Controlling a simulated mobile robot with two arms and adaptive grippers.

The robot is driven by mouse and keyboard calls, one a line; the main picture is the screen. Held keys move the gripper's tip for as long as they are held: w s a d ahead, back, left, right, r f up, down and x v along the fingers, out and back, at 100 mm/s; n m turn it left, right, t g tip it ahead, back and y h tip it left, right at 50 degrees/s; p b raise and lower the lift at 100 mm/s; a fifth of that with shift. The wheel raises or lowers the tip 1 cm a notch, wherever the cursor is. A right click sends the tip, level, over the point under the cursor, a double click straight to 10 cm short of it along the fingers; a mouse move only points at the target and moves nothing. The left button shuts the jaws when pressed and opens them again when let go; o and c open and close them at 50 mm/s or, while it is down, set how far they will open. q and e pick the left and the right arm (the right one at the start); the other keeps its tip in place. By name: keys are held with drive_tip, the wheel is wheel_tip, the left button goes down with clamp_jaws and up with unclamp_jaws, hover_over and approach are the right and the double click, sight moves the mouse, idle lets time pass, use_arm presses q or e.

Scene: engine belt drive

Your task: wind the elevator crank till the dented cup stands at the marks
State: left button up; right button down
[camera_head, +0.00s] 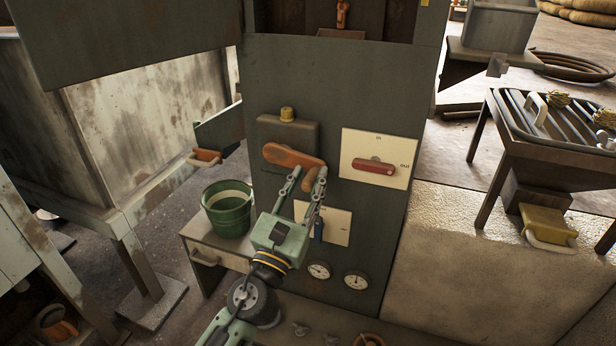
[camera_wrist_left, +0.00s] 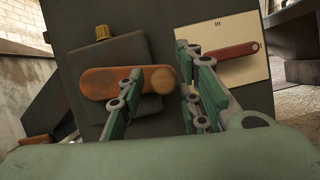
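The orange crank (camera_head: 290,157) sits on a grey box on the front of the dark elevator cabinet (camera_head: 385,122). Its arm lies nearly level, with the round handle (camera_wrist_left: 161,80) at its right end. My left gripper (camera_head: 308,174) is at this right end. Its fingers are apart, one on each side of the handle in the left wrist view (camera_wrist_left: 158,62), and a gap shows between fingers and handle. I cannot tell whether either finger touches it. An orange item (camera_head: 342,14) shows in the cabinet opening at the top; I cannot tell whether it is the dented cup. I cannot make out the marks. My right gripper is out of view.
A red lever (camera_head: 374,166) on a white "in/out" plate is right of the crank. A yellow knob (camera_head: 287,114) tops the crank's box. Two gauges (camera_head: 356,280) sit low. A green bucket (camera_head: 229,210) stands on a small drawer table at left. A slatted bench (camera_head: 560,150) is at right.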

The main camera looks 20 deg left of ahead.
use_arm(q)
drive_tip(key=shift+w+r, duration=0.15)
drive_tip(key=shift+w, duration=0.1)
drive_tip(key=shift+c, duration=0.4)
clamp_jaws()
